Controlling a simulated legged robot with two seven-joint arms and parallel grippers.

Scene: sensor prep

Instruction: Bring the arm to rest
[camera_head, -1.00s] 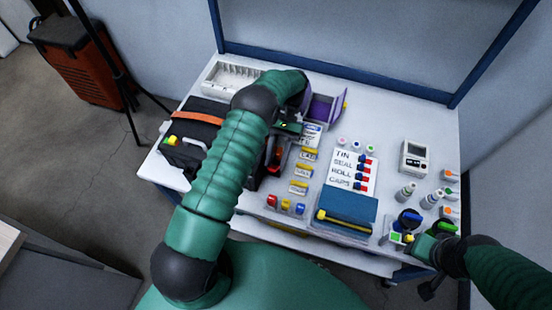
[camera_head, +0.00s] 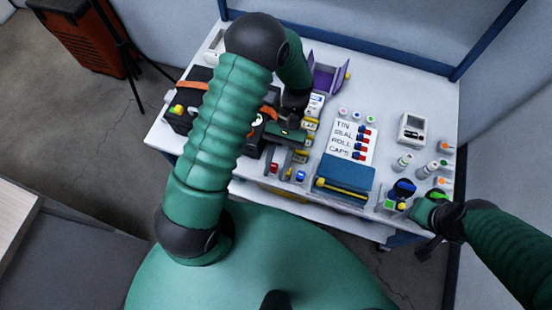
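My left gripper (camera_head: 279,163) hangs over the front left part of the white table (camera_head: 330,105), pointing toward the front edge. Its two dark fingers stand apart with no object visible between them, so it looks open. Red and blue small blocks (camera_head: 300,176) lie close to its fingertips. My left arm covers part of the black case with an orange strap (camera_head: 182,120). My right gripper (camera_head: 412,208) is at the front right corner of the table, beside a dark blue round item (camera_head: 404,188). Its fingers are too small and covered to read.
A card with printed words (camera_head: 350,140), a blue box (camera_head: 345,175), a white meter (camera_head: 412,130) and small bottles (camera_head: 402,162) crowd the table's middle and right. A purple open bin (camera_head: 325,78) stands behind. An orange-red cabinet (camera_head: 85,40) and black stand are off left.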

